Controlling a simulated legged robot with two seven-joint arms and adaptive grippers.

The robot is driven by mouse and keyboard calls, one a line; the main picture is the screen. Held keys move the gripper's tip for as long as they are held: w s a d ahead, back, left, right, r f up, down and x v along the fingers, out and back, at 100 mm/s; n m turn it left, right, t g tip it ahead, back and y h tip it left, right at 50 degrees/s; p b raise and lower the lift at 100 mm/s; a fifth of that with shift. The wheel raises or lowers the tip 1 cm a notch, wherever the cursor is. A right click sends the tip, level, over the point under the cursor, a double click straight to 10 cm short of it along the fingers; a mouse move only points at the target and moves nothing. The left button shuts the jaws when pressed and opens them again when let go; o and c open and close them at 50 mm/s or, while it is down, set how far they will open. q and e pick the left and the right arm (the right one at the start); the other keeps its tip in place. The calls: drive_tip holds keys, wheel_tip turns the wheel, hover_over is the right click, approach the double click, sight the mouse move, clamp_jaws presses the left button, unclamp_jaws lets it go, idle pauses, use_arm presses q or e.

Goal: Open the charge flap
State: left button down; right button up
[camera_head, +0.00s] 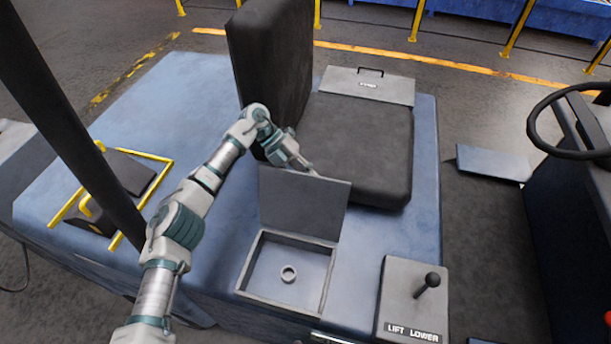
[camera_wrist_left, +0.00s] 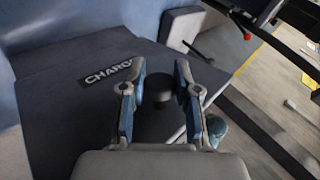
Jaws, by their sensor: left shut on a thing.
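The charge flap (camera_head: 303,203) stands raised, near upright, along the back edge of its recess on the blue machine body. The open recess (camera_head: 240,277) shows a small round socket (camera_head: 288,273) on its floor. My left gripper (camera_head: 310,172) is behind the flap's upper edge, its fingertips mostly hidden there. In the left wrist view, the flap's dark outer face (camera_wrist_left: 75,120) carries a partly covered "CHARG" label (camera_wrist_left: 108,73). My left gripper (camera_wrist_left: 165,90) is shut on the flap's dark knob (camera_wrist_left: 172,102) there. My right gripper is not in view.
A black seat cushion (camera_head: 355,145) and backrest (camera_head: 272,60) stand close behind the flap and my left arm. A lift/lower lever box (camera_head: 405,290) is right of the recess. A steering wheel (camera_head: 535,125) is at far right. A dark post (camera_head: 65,110) crosses the left.

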use_arm(q)
drive_tip(key=c, duration=0.8)
unclamp_jaws()
drive_tip(key=shift+s+f, duration=0.1)
drive_tip(key=shift+f, duration=0.05)
wheel_tip(320, 180, up, 9)
drive_tip(key=shift+r, duration=0.6)
drive_tip(key=shift+d, duration=0.1)
drive_tip(key=shift+f, duration=0.1)
